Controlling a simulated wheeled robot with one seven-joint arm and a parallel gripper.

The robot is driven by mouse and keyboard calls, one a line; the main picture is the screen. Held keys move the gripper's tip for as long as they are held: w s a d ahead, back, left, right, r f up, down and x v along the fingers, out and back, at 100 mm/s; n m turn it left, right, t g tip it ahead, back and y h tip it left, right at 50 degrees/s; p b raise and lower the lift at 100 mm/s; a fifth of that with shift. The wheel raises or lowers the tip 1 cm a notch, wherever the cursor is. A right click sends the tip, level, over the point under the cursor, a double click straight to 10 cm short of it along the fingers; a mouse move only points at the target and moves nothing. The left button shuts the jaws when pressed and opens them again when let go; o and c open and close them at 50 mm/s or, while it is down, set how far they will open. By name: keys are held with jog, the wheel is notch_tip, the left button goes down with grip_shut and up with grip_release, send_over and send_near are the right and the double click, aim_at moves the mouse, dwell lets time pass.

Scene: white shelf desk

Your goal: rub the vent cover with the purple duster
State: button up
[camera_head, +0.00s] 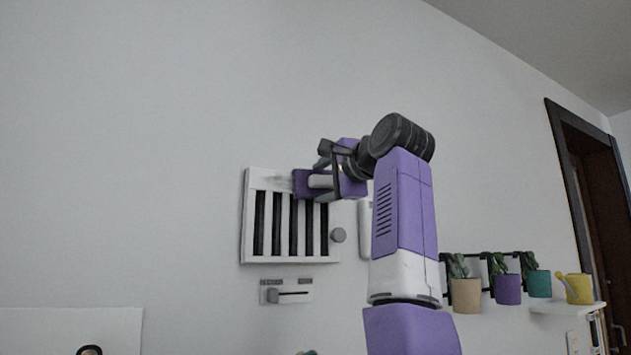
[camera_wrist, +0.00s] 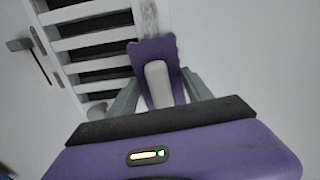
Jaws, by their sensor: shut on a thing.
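The white vent cover (camera_head: 249,215) with dark vertical slots hangs on the wall. It has a grey smudge (camera_head: 271,183) on its upper band and a grey knob (camera_head: 338,235) near its lower right. The purple duster (camera_head: 301,184) with a white handle lies over the cover's upper right part. My gripper (camera_head: 330,180) is shut on the duster's handle. In the wrist view the vent cover (camera_wrist: 62,45) is at the upper left, and the duster (camera_wrist: 146,50) reaches out from between the fingers of my gripper (camera_wrist: 160,93). I cannot tell whether the duster touches the cover.
A slider panel (camera_head: 288,291) sits on the wall below the vent cover. A white wall piece (camera_head: 365,216) is partly hidden behind my arm. Potted plants (camera_head: 466,294) and a yellow watering can (camera_head: 579,288) are at the right. The wall left of the cover is clear.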

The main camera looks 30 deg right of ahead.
aim_at(296, 180)
jog(key=shift+d, duration=0.85)
jog(key=shift+w+a, duration=0.1)
jog(key=shift+a, duration=0.35)
jog(key=shift+s+a, duration=0.2)
jog(key=shift+a, duration=6.65)
jog(key=shift+s+b, duration=1.7)
jog(key=shift+s, duration=1.25)
jog(key=shift+s, duration=0.15)
